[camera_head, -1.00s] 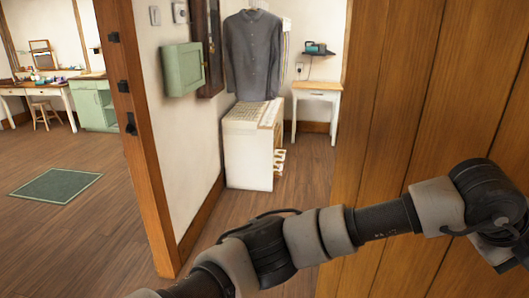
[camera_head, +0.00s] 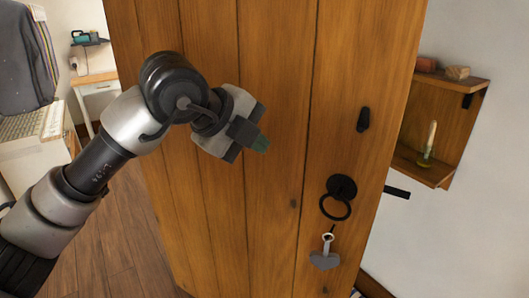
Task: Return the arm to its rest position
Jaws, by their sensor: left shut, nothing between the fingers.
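My left arm (camera_head: 95,165) comes in from the left and bends at a dark joint in front of a wooden door. My left gripper (camera_head: 262,145) is at its end, pointing right and slightly down, in front of the door's planks. Its fingers are together and hold nothing. It is left of the door's black ring handle and apart from it. My right gripper is not in view.
The wooden door (camera_head: 280,220) fills the middle. It carries a black ring handle (camera_head: 336,207) with a grey heart-shaped tag (camera_head: 324,260) hanging below. A wall shelf (camera_head: 440,130) with a candle (camera_head: 429,140) is at right. A white cabinet (camera_head: 35,160) stands at left; some floor is clear beside it.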

